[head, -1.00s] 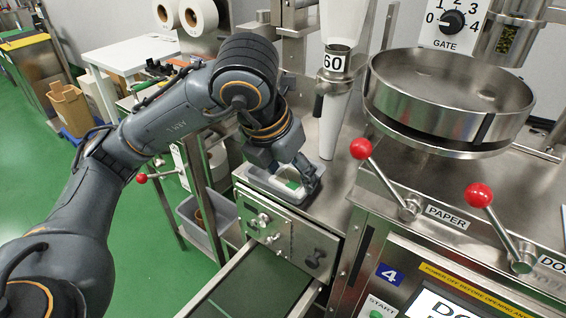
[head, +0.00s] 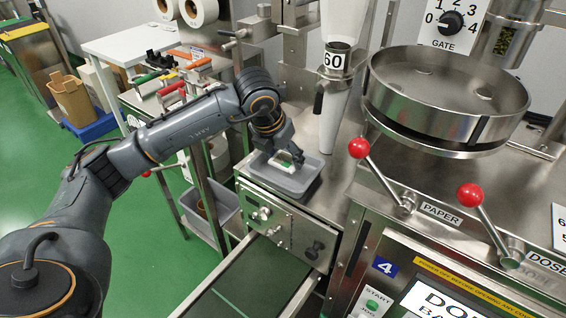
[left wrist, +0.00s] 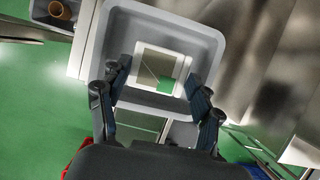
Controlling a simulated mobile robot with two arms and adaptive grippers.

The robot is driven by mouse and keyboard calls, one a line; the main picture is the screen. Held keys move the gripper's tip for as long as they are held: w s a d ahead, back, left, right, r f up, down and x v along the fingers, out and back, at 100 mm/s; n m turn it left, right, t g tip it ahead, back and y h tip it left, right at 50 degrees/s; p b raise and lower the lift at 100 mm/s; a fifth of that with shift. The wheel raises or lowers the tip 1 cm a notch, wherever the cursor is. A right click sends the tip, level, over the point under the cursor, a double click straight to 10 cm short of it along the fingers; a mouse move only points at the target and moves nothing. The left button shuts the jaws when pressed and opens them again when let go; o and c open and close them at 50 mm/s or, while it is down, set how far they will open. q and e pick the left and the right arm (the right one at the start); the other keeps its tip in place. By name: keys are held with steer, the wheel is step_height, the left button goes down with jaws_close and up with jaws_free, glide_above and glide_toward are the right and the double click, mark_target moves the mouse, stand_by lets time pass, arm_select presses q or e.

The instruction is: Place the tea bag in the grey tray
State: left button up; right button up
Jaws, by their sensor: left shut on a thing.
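The grey tray (head: 290,188) stands on the metal ledge at the machine's front in the head view. The left wrist view shows its wide rim (left wrist: 214,45) from above. My left gripper (head: 292,157) is over the tray, pointing down. In the left wrist view, my left gripper (left wrist: 159,73) has a finger at each side of the tea bag (left wrist: 154,68), shut on it. My right gripper is not in view.
The hanging white tube (head: 338,115) marked 60 and the round steel pan (head: 448,95) stand right of the tray. Two red-knobbed levers (head: 359,148) rise in front. A green conveyor (head: 240,280) runs below the ledge. A tool cart (head: 165,95) stands behind my left arm.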

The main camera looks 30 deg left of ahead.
mark_target(282, 162)
arm_select(q)
step_height(282, 162, down, 3)
steer(key=shift+w+a+f+p, duration=0.15)
steer(key=shift+p, duration=0.5)
steer(key=shift+f, duration=0.15)
steer(key=shift+f, duration=0.1)
steer(key=o, duration=0.7)
steer(key=shift+r, duration=0.3)
steer(key=b+v, duration=0.1)
steer(key=v, duration=1)
steer(key=shift+r+b, duration=0.3)
steer(key=shift+r, duration=0.05)
